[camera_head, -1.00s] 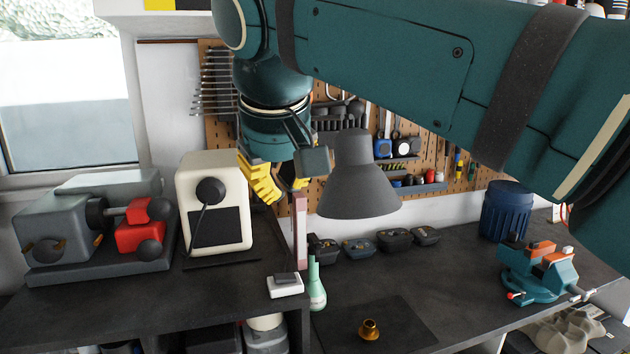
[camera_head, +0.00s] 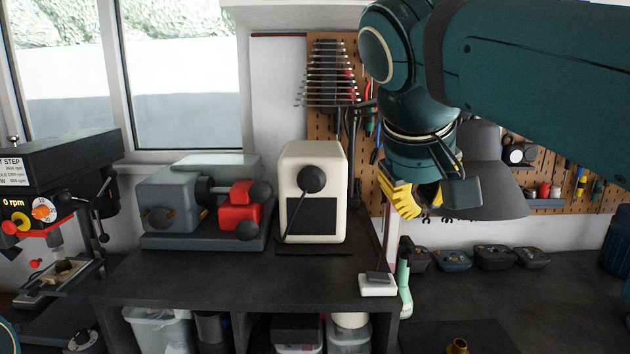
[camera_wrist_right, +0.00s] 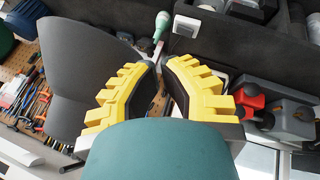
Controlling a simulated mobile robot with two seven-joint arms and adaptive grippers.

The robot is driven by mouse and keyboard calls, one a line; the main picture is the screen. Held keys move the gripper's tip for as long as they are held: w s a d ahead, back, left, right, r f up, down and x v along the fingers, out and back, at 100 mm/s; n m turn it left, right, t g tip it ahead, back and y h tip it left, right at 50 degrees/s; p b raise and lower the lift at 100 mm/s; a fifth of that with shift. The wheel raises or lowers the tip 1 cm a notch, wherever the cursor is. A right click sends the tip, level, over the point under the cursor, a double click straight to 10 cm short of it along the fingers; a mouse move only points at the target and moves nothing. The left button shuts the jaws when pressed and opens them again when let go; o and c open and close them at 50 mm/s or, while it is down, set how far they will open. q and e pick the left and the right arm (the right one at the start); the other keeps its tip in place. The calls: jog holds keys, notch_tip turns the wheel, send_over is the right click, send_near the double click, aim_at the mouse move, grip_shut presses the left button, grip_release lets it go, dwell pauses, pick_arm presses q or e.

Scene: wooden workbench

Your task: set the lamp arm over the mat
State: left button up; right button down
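The lamp's grey cone shade (camera_head: 492,190) hangs over the bench at the right, partly hidden behind my right forearm and gripper. It also shows at the left of the right wrist view (camera_wrist_right: 85,80). The lamp's arm cannot be made out. My right gripper (camera_head: 418,200), with yellow fingers, is just left of the shade in the head view. In the wrist view its fingers (camera_wrist_right: 160,70) stand apart, with nothing clearly held between them. The dark mat (camera_head: 495,336) lies at the bottom edge, mostly cut off. My left gripper is not in view.
A brass piece (camera_head: 458,346) sits on the mat. A green bottle (camera_head: 405,290) and white box (camera_head: 378,287) stand below my gripper. Several dark trays (camera_head: 495,258) line the back. A cream machine (camera_head: 312,190) and a grey-red machine (camera_head: 200,205) stand left.

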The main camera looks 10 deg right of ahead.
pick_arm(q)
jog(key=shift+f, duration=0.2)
pick_arm(e)
jog(key=shift+d+f, duration=0.2)
jog(key=shift+d, duration=0.35)
jog(key=shift+d+f, duration=0.15)
jog(key=shift+d, duration=0.35)
